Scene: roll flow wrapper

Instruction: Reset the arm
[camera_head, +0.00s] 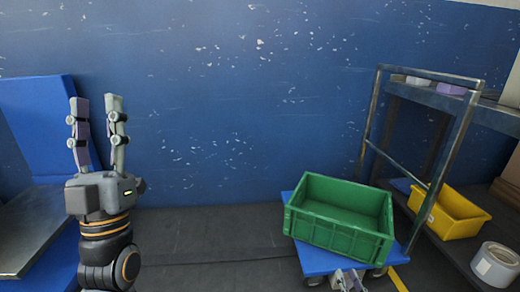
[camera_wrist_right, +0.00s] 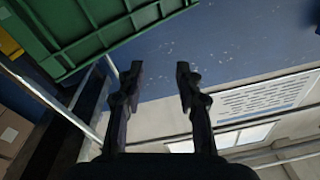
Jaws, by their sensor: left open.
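My left gripper (camera_head: 97,120) is raised at the left of the head view, its two fingers pointing up and apart. It is open, with nothing between the fingers. My right gripper (camera_wrist_right: 155,78) shows in the right wrist view with its two fingers apart and nothing between them. In the head view only a small part of the right gripper (camera_head: 349,281) shows at the bottom edge, in front of the green crate (camera_head: 336,240). The green crate also shows at the upper left of the right wrist view (camera_wrist_right: 110,35).
The green crate appears empty and sits on a blue wheeled platform (camera_head: 316,262). A metal rack (camera_head: 372,120) at the right holds a yellow bin (camera_head: 449,212) and a white roll (camera_head: 495,265). A blue panel and metal surface (camera_head: 30,228) stand at the left. The middle floor is clear.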

